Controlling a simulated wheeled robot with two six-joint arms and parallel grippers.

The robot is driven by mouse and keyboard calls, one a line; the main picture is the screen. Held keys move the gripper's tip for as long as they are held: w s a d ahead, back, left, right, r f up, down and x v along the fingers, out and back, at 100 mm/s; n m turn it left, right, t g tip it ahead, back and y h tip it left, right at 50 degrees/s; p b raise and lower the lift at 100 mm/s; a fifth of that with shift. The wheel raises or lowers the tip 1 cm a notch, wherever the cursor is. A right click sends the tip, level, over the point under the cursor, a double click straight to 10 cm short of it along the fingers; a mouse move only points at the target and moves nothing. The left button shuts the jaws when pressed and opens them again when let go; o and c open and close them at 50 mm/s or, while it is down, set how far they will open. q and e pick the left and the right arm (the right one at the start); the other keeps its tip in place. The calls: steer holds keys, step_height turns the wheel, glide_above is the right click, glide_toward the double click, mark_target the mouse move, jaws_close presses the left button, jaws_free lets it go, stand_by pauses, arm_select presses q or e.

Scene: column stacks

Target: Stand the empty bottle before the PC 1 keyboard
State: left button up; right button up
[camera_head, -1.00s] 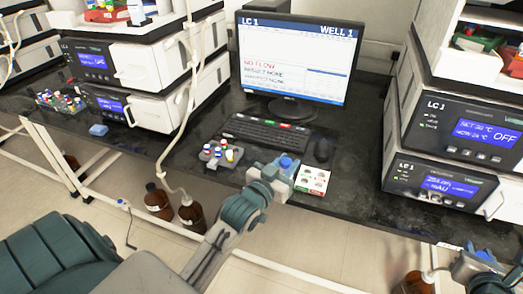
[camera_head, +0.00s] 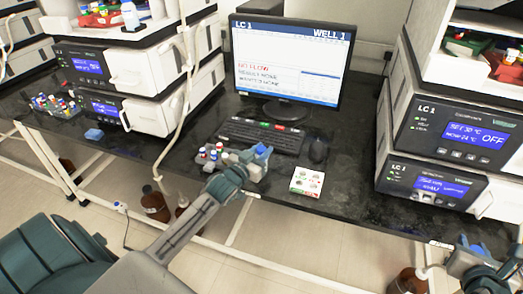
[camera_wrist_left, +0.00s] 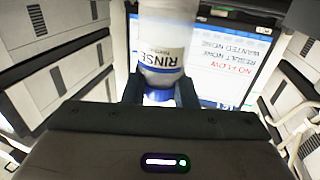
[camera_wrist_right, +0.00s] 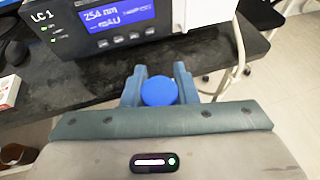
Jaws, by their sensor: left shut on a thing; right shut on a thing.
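The keyboard (camera_head: 262,135) lies in front of the monitor marked LC 1. My left gripper (camera_head: 260,153) is in front of the keyboard, beside the vial rack, shut on a bottle with a blue cap. In the left wrist view the bottle (camera_wrist_left: 160,45) is pale and translucent, its label reading RINSE; its blue cap (camera_wrist_left: 158,97) is between the fingers. The head view hides its lower part, so I cannot tell if it touches the bench. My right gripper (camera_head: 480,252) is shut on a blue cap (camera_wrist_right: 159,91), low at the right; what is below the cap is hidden.
A vial rack (camera_head: 206,160) is just left of my left gripper. A white box with coloured spots (camera_head: 307,181) lies to its right, and the mouse (camera_head: 318,151) beside the keyboard. A white bottle (camera_head: 130,15) stands on the left instrument stack. Bare bench lies right of the box.

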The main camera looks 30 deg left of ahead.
arm_select(q)
steer(key=shift+f, duration=0.2)
steer(key=o, duration=0.8)
steer(key=shift+r, duration=0.15)
steer(key=shift+s, duration=0.45)
arm_select(e)
step_height(320, 180, down, 3)
steer(key=b, duration=0.3)
steer(key=shift+f, duration=0.1)
arm_select(q)
steer(key=shift+s+a+b, duration=0.15)
steer(key=shift+s+b, duration=0.2)
steer(key=shift+s, duration=5.2)
arm_select(e)
steer(key=shift+f, duration=0.2)
